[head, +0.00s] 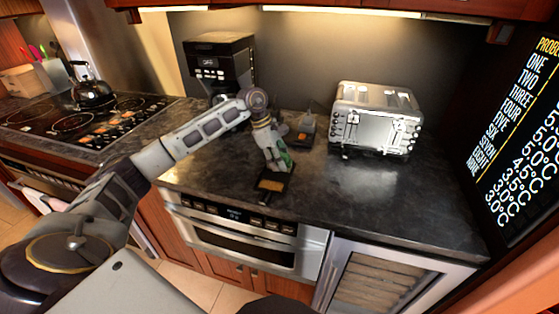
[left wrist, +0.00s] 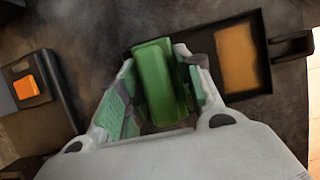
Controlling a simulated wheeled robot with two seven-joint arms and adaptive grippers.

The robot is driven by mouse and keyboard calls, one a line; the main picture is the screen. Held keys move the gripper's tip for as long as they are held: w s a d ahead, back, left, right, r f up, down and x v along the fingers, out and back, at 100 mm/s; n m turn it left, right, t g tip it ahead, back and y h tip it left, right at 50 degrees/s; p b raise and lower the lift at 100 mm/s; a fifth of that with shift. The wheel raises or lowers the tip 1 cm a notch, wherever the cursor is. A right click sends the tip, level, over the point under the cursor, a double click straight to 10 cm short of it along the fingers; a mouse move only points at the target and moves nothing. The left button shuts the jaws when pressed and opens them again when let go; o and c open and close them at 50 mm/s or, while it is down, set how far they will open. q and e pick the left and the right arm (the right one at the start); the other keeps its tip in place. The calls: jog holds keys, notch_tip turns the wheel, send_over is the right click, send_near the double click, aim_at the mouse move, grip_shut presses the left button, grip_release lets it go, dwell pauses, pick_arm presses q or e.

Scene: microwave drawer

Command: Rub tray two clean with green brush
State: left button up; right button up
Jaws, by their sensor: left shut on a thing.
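My left gripper (head: 279,160) is shut on the green brush (left wrist: 155,82), which also shows as a green bit in the head view (head: 286,160). The brush is over one end of a dark shallow tray (head: 287,182) at the counter's front edge. The tray (left wrist: 204,42) has a brownish-yellow patch (left wrist: 238,58) on its floor, to the right of the brush in the left wrist view. I cannot tell whether the brush touches the tray. No number shows on the tray. My right gripper is not in view.
A dark object with an orange block (head: 303,136) lies behind the tray. A silver toaster (head: 376,118) stands to the right and a black coffee maker (head: 220,65) at the back left. The counter (head: 400,195) right of the tray is clear.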

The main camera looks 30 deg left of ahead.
aim_at(278, 181)
pick_arm(q)
jog(key=shift+s+f, duration=0.1)
jog(key=shift+s, duration=0.05)
jog(key=shift+s+d+b, duration=0.15)
jog(key=shift+s, duration=0.55)
jog(key=shift+s+d+b, duration=0.15)
jog(key=shift+s, duration=0.5)
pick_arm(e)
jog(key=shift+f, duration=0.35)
pick_arm(q)
jog(key=shift+s, duration=0.15)
jog(key=shift+s+d+b, duration=0.2)
jog(key=shift+s+b, duration=0.1)
jog(key=shift+s, duration=0.4)
jog(key=shift+s+d+b, duration=0.2)
jog(key=shift+s+b, duration=0.05)
jog(key=shift+s, duration=0.4)
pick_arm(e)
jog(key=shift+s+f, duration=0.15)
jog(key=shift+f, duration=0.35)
pick_arm(q)
jog(key=shift+s+f, duration=0.1)
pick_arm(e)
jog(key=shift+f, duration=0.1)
